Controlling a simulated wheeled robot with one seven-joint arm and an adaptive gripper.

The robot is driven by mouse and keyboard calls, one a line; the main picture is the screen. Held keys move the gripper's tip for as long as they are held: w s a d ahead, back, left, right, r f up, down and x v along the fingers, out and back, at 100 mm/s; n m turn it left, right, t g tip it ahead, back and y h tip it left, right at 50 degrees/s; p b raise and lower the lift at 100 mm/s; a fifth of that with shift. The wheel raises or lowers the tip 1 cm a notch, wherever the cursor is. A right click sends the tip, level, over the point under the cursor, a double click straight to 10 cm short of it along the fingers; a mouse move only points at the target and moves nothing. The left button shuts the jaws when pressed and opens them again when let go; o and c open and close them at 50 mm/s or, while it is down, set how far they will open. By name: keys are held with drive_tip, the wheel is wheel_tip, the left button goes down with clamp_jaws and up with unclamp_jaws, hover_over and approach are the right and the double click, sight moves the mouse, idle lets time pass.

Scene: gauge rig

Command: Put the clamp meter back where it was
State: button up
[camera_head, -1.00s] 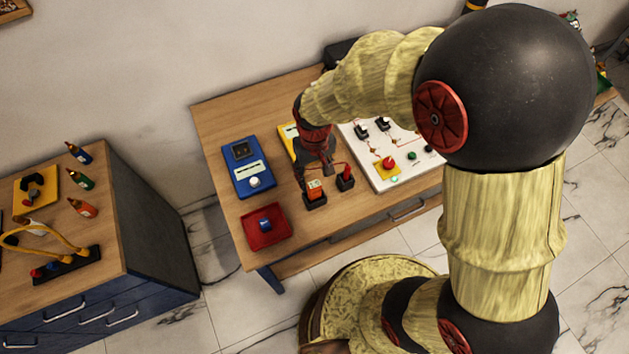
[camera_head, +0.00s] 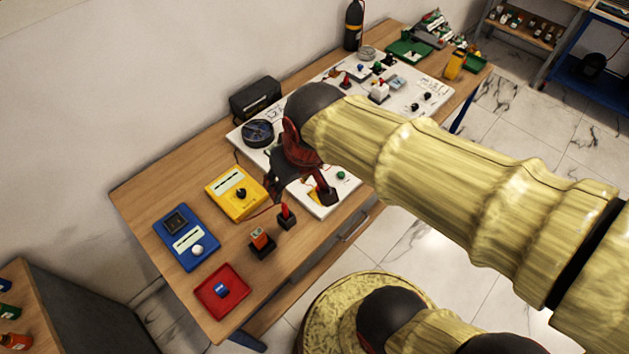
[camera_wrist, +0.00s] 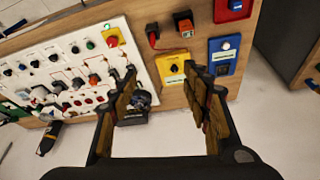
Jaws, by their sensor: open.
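My gripper (camera_head: 300,189) is open and hangs above the table near the lower left corner of the white panel. In the wrist view its two fingers (camera_wrist: 164,80) are wide apart with nothing between them. The clamp meter is hard to pick out. An orange device (camera_head: 260,237) sits upright in a black stand near the table's front edge, left of my gripper, and may be it. It also shows at the top of the wrist view (camera_wrist: 184,20). My gripper is apart from it.
A red probe (camera_head: 286,213) stands in a holder beside the orange device. A yellow meter (camera_head: 232,193), a blue meter (camera_head: 187,238) and a red tray (camera_head: 222,290) are to the left. The white panel (camera_head: 420,80) carries several knobs. A black case (camera_head: 255,97) stands behind.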

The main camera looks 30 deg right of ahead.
drive_tip(key=s+d+r+m+t, duration=0.1)
drive_tip(key=s+d+r, duration=0.1)
drive_tip(key=s+r, duration=0.2)
drive_tip(key=shift+s+d+t, duration=0.3)
drive_tip(key=shift+s+d, duration=0.1)
drive_tip(key=shift+s, duration=0.3)
wheel_tip(320, 180, down, 9)
drive_tip(key=b, duration=0.9)
